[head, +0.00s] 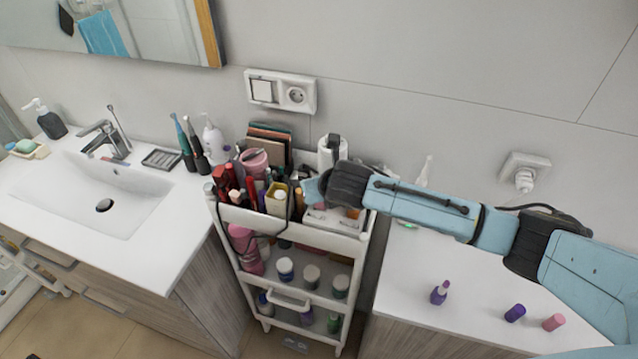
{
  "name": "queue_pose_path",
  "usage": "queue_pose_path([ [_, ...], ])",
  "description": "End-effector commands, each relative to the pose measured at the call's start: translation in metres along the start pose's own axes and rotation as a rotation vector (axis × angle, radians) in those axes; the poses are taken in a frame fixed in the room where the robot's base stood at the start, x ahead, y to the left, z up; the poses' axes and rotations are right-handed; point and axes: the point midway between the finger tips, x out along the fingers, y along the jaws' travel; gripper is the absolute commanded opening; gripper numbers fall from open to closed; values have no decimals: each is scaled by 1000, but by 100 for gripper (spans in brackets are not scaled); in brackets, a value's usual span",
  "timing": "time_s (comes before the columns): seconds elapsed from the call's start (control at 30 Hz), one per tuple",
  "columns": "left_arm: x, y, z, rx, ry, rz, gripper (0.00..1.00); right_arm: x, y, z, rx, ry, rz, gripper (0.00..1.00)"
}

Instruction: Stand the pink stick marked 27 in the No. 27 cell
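A short pink cylinder (553,322) lies on the right counter near its front edge; no number is readable on it, so I cannot tell if it is the stick marked 27. The white cart (291,225) has a crowded top tray with lipsticks, brushes and a white organizer (333,222) at its right side. I cannot make out any cell marked 27. My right arm reaches in from the right, and its gripper (312,192) is over the cart's top tray. Its fingers are too small and hidden to judge. My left gripper is not in view.
A purple bottle (440,293) and a purple cylinder (515,313) are on the right counter (410,290), which is otherwise largely clear. A sink (100,195) with toothbrushes beside it is at left. The wall with sockets (281,91) stands behind the cart.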

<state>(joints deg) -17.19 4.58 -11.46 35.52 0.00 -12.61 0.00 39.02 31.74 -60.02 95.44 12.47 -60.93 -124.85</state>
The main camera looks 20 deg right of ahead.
Motion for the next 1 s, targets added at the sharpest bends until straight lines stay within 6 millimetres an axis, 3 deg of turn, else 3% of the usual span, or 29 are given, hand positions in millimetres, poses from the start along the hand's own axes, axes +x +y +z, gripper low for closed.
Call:
queue_pose_path([
  [0.4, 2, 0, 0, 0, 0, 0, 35, 8, 0, -8, 1, 2, 0, 0],
  [0.43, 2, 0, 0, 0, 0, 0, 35, 7, 0, -8, 1, 2, 0, 19],
  [0.6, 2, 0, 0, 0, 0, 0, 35, 8, 0, -9, 1, 4, 0, 41],
  [1.0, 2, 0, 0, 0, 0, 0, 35, 1, 2, -11, 0, 6, 6, 41],
])
